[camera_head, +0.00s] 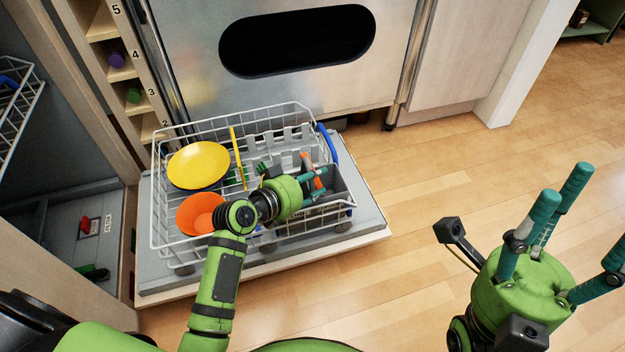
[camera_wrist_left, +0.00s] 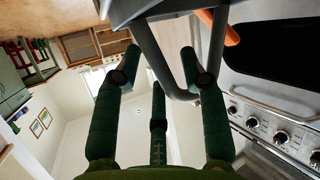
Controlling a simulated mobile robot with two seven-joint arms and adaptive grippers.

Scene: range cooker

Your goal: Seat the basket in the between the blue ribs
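The grey basket (camera_head: 338,186) is at the right side of the wire dish rack (camera_head: 152,205), with an orange utensil (camera_head: 309,165) in it. A blue rib (camera_head: 330,146) runs along the rack's right edge; smaller blue parts show low at the front, partly hidden. My left gripper (camera_head: 312,184) is at the basket and covers part of it. In the left wrist view, the basket's dark grey handle loop (camera_wrist_left: 172,78) passes between the spread fingers (camera_wrist_left: 160,70), with gaps visible. Whether the basket's base is seated is hidden. My right gripper (camera_head: 565,235) is open and empty over the floor.
A yellow plate (camera_head: 198,165) and an orange bowl (camera_head: 201,213) lie in the rack's left half, beside a yellow upright rod (camera_head: 237,158). The rack rests on a grey lowered door (camera_head: 368,212) before the steel oven front (camera_head: 200,50). The floor at right is clear.

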